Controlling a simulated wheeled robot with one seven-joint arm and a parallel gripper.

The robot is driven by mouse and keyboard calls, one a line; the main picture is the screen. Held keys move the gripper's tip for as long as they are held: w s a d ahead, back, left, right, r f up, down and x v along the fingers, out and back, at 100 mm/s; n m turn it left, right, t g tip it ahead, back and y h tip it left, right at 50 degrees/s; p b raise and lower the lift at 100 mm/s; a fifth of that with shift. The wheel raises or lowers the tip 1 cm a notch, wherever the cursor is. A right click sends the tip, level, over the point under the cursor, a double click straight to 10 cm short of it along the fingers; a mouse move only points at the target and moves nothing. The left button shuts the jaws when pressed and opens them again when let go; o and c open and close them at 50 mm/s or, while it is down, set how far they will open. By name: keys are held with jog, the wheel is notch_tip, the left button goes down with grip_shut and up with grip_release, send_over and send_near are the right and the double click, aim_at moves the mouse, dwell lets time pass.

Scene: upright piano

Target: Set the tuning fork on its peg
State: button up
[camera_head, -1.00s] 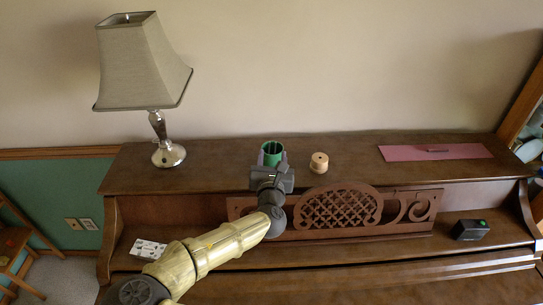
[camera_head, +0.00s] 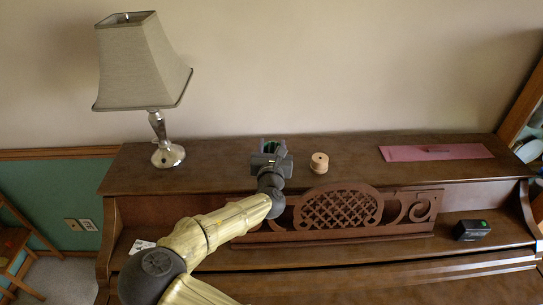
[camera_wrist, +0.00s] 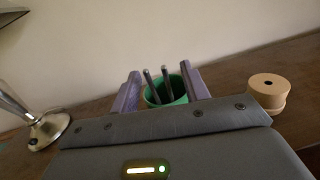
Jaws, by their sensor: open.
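Two grey metal prongs (camera_wrist: 158,86), which look like the tuning fork's tines, stand up out of a green cup (camera_wrist: 176,99) on the piano top. The fork's lower part is hidden in the cup. My gripper (camera_wrist: 163,82) is open, with one purple finger on each side of the cup and prongs in the wrist view; I cannot tell whether they touch. In the head view the gripper covers most of the cup. A light wooden round block (camera_wrist: 268,92) with a dark spot on top, possibly the peg, stands to the right; it also shows in the head view (camera_head: 319,163).
A lamp (camera_head: 166,154) stands left of the cup. A pink strip (camera_head: 408,154) with a small dark bar lies at the right. A black box (camera_head: 471,230) sits on the lower ledge. The piano top between wooden block and strip is clear.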

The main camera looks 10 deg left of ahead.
grip_shut()
jog(key=shift+r, duration=0.15)
notch_tip(320, 180, up, 10)
jog(key=b, duration=0.1)
dwell(0.3)
dwell(0.5)
